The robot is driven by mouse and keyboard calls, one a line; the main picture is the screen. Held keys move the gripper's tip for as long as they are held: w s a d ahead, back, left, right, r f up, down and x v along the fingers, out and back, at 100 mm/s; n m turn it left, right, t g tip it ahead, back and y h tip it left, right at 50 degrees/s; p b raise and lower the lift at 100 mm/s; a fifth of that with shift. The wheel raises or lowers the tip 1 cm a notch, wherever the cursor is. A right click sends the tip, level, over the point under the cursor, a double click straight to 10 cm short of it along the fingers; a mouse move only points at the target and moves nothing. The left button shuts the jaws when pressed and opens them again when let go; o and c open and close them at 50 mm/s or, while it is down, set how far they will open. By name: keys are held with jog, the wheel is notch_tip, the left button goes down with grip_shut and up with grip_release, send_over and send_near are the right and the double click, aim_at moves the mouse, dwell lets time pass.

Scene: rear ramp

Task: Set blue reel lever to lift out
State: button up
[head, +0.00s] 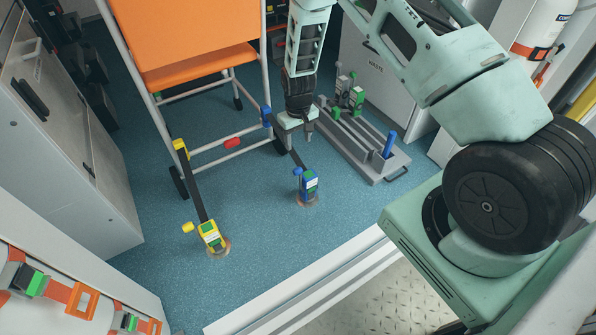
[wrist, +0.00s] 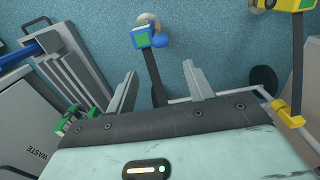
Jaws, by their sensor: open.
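The blue reel (head: 310,182) stands on a round floor anchor, with a green label on its face. Its short blue lever (head: 298,171) sticks out to the left; its exact setting is too small to tell. A dark strap runs from the reel to a blue hook (head: 266,112) at the wheelchair frame. In the wrist view the blue reel (wrist: 142,38) is at the top centre with its lever (wrist: 160,40) to the right. My gripper (head: 302,136) hangs above and behind the reel. It also shows in the wrist view (wrist: 162,80), open and empty, fingers apart either side of the strap.
A yellow reel (head: 210,236) with its strap stands left on the floor. The orange wheelchair (head: 195,65) is behind it. A grey tray (head: 400,160) with green and blue parts lies right of my gripper. Blue floor in front of the reels is clear up to the white sill.

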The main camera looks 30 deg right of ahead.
aim_at(298, 169)
notch_tip(298, 169, down, 15)
jog(key=b, duration=0.5)
grip_shut()
